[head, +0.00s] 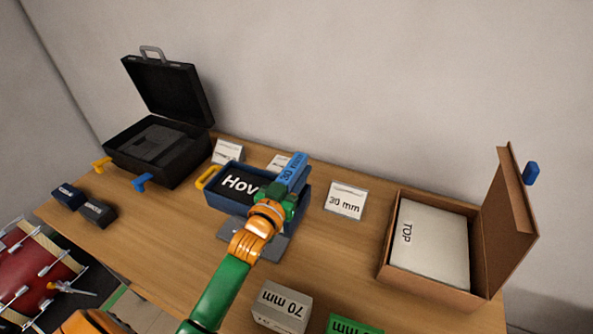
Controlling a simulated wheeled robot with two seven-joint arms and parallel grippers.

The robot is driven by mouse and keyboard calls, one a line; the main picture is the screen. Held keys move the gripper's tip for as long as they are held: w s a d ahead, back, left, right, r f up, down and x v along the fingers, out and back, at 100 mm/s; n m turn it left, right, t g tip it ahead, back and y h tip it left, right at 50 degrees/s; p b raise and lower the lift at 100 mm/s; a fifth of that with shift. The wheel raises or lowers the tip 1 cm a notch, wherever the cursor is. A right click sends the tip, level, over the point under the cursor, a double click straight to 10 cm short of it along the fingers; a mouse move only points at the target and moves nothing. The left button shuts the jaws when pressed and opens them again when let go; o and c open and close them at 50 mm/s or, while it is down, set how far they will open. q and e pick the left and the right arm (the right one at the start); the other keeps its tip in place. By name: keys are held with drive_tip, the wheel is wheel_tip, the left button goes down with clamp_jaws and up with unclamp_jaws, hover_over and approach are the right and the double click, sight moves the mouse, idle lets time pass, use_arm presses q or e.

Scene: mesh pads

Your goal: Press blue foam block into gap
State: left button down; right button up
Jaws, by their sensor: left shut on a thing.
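The blue foam block (291,169), marked 30 mm, is in my left gripper (284,193). My left gripper is shut on its near end, and the block is over the right part of a blue open box (238,208). A black pad (238,184) with white letters starting "Hov" lies in the box. The gap at the pad's right side is hidden by the block and gripper. I cannot tell whether the block touches the box or pad. My right gripper is not in view.
A card marked 30 mm (345,201) stands right of the box. An open cardboard box (450,288) with a white TOP pad is at right. An open black case (175,172) is at back left. A grey 70 mm block (282,306) and a green block (352,325) are in front.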

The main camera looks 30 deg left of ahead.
use_arm(q)
drive_tip(key=shift+r+p, duration=0.1)
drive_tip(key=shift+p, duration=0.5)
idle(1.0)
drive_tip(key=shift+f+b, duration=2.2)
drive_tip(key=shift+f, duration=0.65)
drive_tip(key=shift+c, duration=2.2)
unclamp_jaws()
drive_tip(key=s, duration=0.7)
drive_tip(key=shift+s+d+r+b, duration=0.1)
drive_tip(key=shift+d+b, duration=0.15)
drive_tip(key=shift+b, duration=0.05)
drive_tip(key=shift+r, duration=0.1)
